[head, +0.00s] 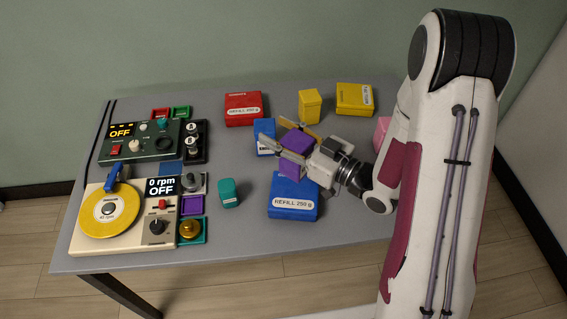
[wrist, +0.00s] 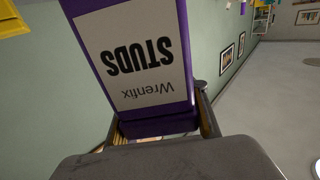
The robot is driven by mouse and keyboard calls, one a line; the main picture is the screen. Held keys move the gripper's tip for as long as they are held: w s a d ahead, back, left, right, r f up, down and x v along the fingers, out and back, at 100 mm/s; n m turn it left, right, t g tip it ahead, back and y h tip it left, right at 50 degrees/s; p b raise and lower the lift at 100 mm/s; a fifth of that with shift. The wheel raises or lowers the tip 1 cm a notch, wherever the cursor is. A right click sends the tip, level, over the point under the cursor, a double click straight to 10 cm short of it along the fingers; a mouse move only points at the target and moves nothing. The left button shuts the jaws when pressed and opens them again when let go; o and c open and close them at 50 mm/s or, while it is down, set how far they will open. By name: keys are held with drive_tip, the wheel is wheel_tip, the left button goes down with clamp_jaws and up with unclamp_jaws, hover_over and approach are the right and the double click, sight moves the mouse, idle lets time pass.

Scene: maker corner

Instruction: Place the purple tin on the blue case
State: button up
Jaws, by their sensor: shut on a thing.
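The purple tin (head: 297,139) is held between the fingers of my gripper (head: 284,146). In the wrist view the purple tin (wrist: 135,50) shows a white label reading "STUDS" and "Wrenfix", upside down in the picture. My gripper lies sideways with its fingers pointing left, and they partly hide the tin in the head view. The blue case (head: 293,192), labelled "REFILL 250 g", lies flat on the table just below the tin in the picture. I cannot tell the exact height of the tin over the table.
A smaller blue box (head: 265,138) stands behind the fingers. Red (head: 243,103) and yellow (head: 356,93) cases, a yellow tin (head: 309,106) and a pink item (head: 381,131) surround my arm. A teal tin (head: 229,193) is left of the blue case. Control units (head: 138,140) fill the table's left.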

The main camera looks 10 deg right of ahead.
drive_tip(key=shift+f, duration=2.3)
drive_tip(key=shift+f, duration=0.15)
drive_tip(key=shift+f, duration=1.95)
drive_tip(key=shift+f, duration=0.1)
drive_tip(key=o, duration=1.2)
drive_tip(key=v, duration=1.2)
